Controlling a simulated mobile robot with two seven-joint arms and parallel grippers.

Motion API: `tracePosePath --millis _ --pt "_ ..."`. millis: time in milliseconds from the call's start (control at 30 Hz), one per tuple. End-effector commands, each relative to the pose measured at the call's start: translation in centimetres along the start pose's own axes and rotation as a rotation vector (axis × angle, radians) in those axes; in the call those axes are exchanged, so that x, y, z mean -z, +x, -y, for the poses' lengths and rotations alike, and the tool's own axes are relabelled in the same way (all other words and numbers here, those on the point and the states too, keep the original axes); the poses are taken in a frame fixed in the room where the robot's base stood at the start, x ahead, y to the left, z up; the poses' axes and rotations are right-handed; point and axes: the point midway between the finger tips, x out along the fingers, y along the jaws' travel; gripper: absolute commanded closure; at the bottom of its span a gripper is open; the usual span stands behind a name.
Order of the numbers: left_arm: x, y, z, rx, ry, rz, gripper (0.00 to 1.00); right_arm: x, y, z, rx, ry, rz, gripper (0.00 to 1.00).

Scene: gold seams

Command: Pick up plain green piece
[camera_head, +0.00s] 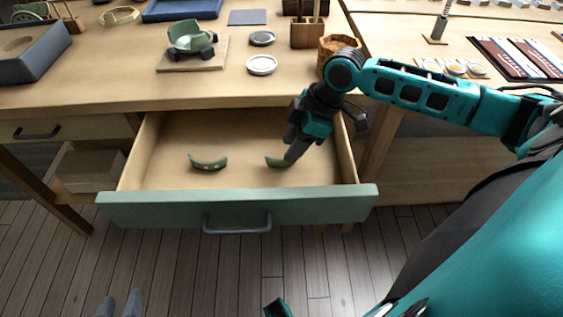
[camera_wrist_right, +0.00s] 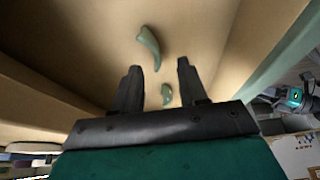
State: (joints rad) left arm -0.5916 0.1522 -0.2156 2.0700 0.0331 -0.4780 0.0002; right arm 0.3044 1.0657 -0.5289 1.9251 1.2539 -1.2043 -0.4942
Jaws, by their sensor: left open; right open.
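The drawer (camera_head: 235,208) is open and holds two curved green pieces. The right piece (camera_head: 275,161) looks plain and is partly hidden behind my right gripper (camera_head: 290,158). The left piece (camera_head: 208,163) has small light spots. My right gripper is open and reaches down into the drawer, with nothing held.
The drawer walls and green front surround the pieces. The bench top (camera_head: 205,95) above holds a green assembled object (camera_head: 190,38) on a board, a white dish (camera_head: 262,65), a dark dish (camera_head: 262,38) and a woven basket (camera_head: 338,44). The drawer floor between the pieces is clear.

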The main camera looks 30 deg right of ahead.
Motion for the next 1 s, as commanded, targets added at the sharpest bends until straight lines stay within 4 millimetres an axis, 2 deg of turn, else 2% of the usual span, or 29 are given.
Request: tracePosePath --millis 167,400,667,1000 --pt "-0.7 0.5 0.0 0.000 0.000 -0.001 0.57 -0.1 1.6 -0.2 0.001 0.000 -0.003 0.58" --pt "-1.8 1.2 0.1 0.001 -0.001 0.001 0.57 -0.3 5.0 -0.5 0.000 0.000 -0.002 0.58" --pt "-1.7 1.1 0.1 0.001 -0.001 0.001 0.57 -0.3 5.2 -0.5 0.000 0.000 -0.001 0.58" --pt "-1.7 1.1 0.1 0.001 -0.002 0.001 0.57 -0.3 5.2 -0.5 0.000 0.000 -0.001 0.91"
